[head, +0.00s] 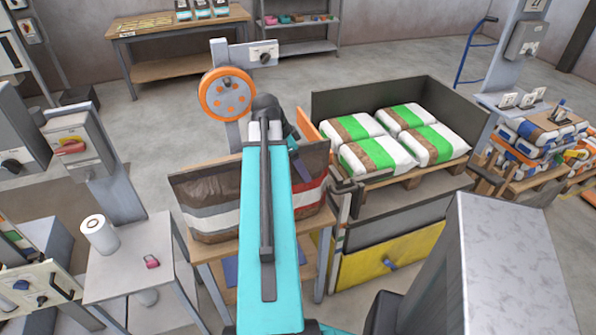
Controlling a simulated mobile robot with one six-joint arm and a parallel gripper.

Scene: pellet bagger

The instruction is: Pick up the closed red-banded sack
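A brown sack with a red band and a white band (312,190) stands on a wooden-topped table (320,235) in the middle of the head view. Left of my teal arm is a brown sack surface with a white-grey band (208,208). My arm covers the middle, so I cannot tell whether both parts are one sack. The top edge looks upright, but whether it is closed is unclear. My gripper (298,158) is around the far end of my arm, over the sack's back edge. Its fingers are hidden, and I cannot tell whether they touch the sack.
An orange wheel (227,94) on a post stands behind the sack. To the right, green-banded white sacks (400,135) lie on a pallet (440,178) with dark side walls. A grey side table (130,262) with a white roll (99,235) is at the left.

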